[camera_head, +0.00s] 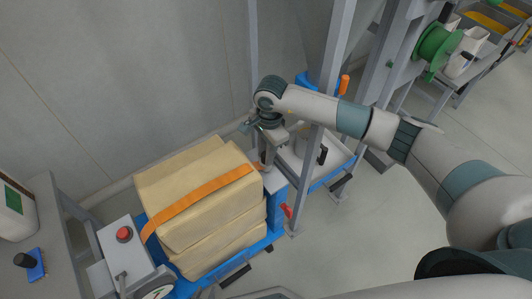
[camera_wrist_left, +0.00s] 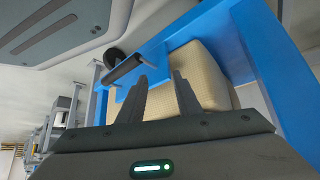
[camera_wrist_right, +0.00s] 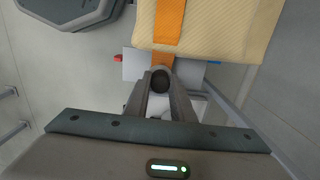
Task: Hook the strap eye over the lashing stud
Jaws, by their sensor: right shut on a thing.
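An orange strap (camera_head: 200,198) runs over the stacked tan sacks (camera_head: 222,240) on a blue pallet frame (camera_head: 278,212). Its far end reaches my right gripper (camera_head: 266,155). In the right wrist view the strap (camera_wrist_right: 168,25) runs down the sack side to the fingertips of my right gripper (camera_wrist_right: 160,88). The fingers are shut on a dark round piece (camera_wrist_right: 160,79) at the strap's end, likely the strap eye. I cannot make out the lashing stud. My left gripper (camera_wrist_left: 160,95) is open and empty, beside the blue frame (camera_wrist_left: 198,28) and a sack (camera_wrist_left: 208,75).
A grey upright (camera_head: 331,85) stands close to my right arm. A box with a red button (camera_head: 124,234) stands left of the sacks. Open floor (camera_head: 345,245) lies to the right.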

